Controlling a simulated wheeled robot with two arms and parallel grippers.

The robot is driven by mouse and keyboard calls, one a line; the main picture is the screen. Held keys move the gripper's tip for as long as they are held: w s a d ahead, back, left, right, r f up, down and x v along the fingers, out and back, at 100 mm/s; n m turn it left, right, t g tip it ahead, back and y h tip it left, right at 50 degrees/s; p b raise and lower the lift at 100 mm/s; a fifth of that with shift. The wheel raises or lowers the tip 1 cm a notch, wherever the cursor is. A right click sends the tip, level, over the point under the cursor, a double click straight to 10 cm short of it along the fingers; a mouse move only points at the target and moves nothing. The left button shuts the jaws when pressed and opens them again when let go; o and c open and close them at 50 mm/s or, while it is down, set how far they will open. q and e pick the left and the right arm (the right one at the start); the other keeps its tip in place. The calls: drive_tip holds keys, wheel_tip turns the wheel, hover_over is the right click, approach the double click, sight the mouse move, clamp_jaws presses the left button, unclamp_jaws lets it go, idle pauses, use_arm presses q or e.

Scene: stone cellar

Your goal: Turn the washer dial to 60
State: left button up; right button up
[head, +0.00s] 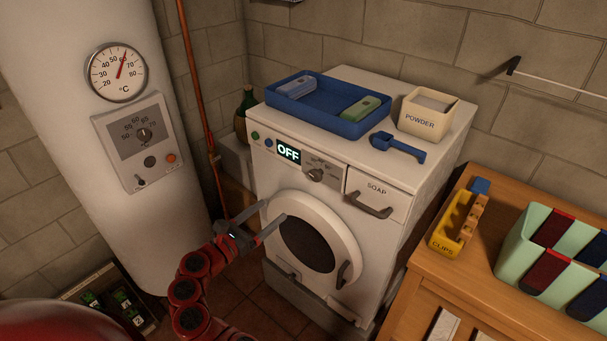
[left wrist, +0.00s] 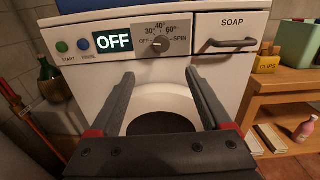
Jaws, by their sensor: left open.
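The white washer (head: 420,190) stands against the wall. Its dial (head: 315,175) is a grey knob on the front panel; the left wrist view shows the dial (left wrist: 160,43) with marks OFF, 30, 40, 60 and SPIN around it. The lit display (head: 289,152) reads OFF, as does the display in the left wrist view (left wrist: 114,41). The knob's pointer is too small to read surely. My left gripper (head: 274,211) is open and empty, in front of the round door and below the dial, apart from it. In the left wrist view its fingers (left wrist: 160,74) point toward the panel. My right gripper is out of view.
The soap drawer (head: 374,192) with its handle is right of the dial. A blue tray (head: 335,121), powder box (head: 424,114) and blue scoop (head: 398,147) sit on top. A boiler (head: 90,190) stands left, a wooden bench (head: 475,272) right.

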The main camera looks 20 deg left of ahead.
sight(314, 177)
use_arm(q)
drive_tip(key=p+x, duration=0.3)
drive_tip(key=x, duration=1.3)
drive_tip(key=shift+w+d, duration=0.1)
drive_tip(key=shift+d, duration=0.05)
drive_tip(key=shift+w+d, duration=0.15)
drive_tip(key=shift+w, duration=0.45)
clamp_jaws()
